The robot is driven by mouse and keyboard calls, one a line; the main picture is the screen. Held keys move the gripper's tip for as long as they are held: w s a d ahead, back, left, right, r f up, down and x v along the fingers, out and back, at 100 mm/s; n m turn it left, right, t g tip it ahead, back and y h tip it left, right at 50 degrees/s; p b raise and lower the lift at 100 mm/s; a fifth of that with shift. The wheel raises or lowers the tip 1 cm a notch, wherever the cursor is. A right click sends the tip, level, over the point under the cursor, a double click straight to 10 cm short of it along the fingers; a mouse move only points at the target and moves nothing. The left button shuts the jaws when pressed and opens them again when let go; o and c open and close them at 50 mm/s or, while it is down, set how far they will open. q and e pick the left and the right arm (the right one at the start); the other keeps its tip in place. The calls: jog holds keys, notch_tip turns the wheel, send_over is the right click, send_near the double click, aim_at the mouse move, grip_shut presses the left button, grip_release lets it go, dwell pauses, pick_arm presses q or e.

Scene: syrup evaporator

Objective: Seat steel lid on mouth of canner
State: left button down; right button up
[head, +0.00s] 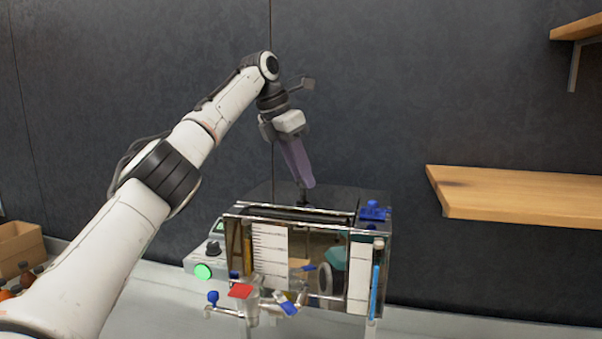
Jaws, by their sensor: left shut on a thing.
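The canner is a shiny steel box (318,243) on the counter, with a level scale on its front and taps below. My left gripper (302,185) points down over its top from behind and above. Its fingers are shut on a small dark knob, which I take to be the handle of the steel lid (342,197). The lid shows as a dark, reflective surface at the box top and is hard to tell from the box. Whether it rests on the rim or hovers just above is unclear. My right gripper is not in view.
A control box with a green lit button (203,271) stands left of the canner. Red- and blue-handled taps (241,291) stick out in front. A wooden shelf (520,194) juts from the wall at right. A wooden crate (20,247) and small bottles stand at far left.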

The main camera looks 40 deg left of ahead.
pick_arm(q)
jog(key=shift+f+b, duration=0.35)
dwell(0.7)
jog(key=c, duration=0.9)
grip_release()
jog(key=shift+f, duration=0.1)
dwell(0.3)
